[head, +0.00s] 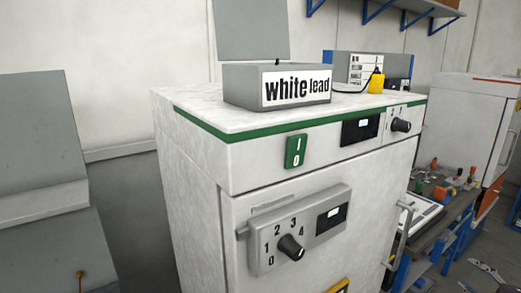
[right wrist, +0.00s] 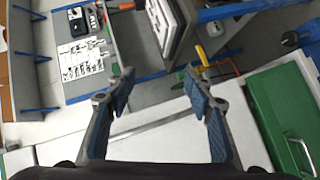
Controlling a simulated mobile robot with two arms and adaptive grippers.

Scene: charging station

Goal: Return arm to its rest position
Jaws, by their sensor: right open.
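My right gripper (right wrist: 158,78) shows in the right wrist view with its two blue-padded fingers spread apart. It is open, and nothing is held between the fingers. Neither of my arms shows in the head view, and my left gripper is in neither view. The white charging station cabinet (head: 200,162) stands in the middle of the head view. Its front has a green I/O switch (head: 295,151) and a grey panel with a black rotary knob (head: 291,247) and numbers around it.
A cluttered workbench (head: 455,205) is at the right.

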